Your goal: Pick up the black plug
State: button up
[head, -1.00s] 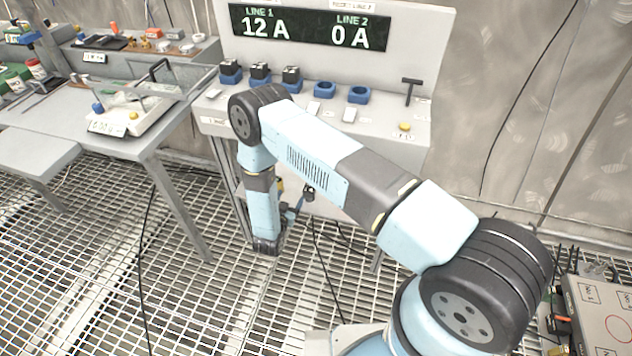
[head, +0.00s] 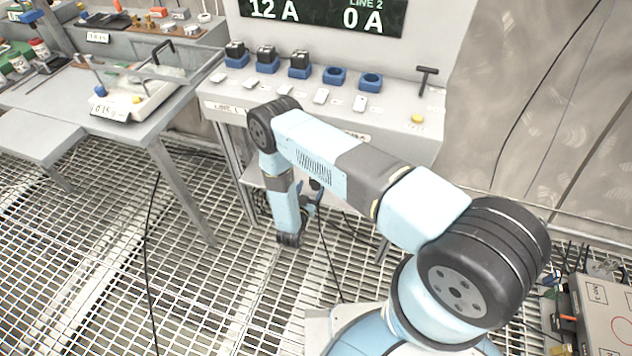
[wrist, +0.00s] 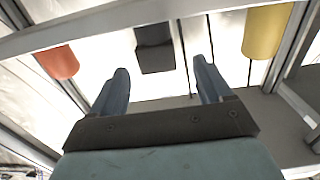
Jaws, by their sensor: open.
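In the wrist view, a black block (wrist: 155,48), which looks like the black plug, stands ahead of my gripper (wrist: 161,68). My gripper is open, with its two fingers apart and nothing between them. The black block is beyond the fingertips, roughly in line with the gap; I cannot tell the exact distance. In the head view, my gripper (head: 312,199) is low in front of the console, partly hidden by my arm. A small dark thing (head: 316,184) shows close to it, possibly the same plug.
A red cylinder (wrist: 57,62) and a yellow cylinder (wrist: 268,32) stand either side of the black block. A grey bar (wrist: 120,18) crosses above. The console (head: 400,135) holds several blue sockets (head: 335,76), some with black blocks. Cables (head: 329,260) hang to the grating floor.

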aim_at(314, 182)
jog(key=shift+x, duration=3.1)
jog(key=shift+d, duration=0.15)
jog(key=shift+s, duration=0.1)
jog(key=c, duration=1.1)
jog(key=shift+r, duration=0.1)
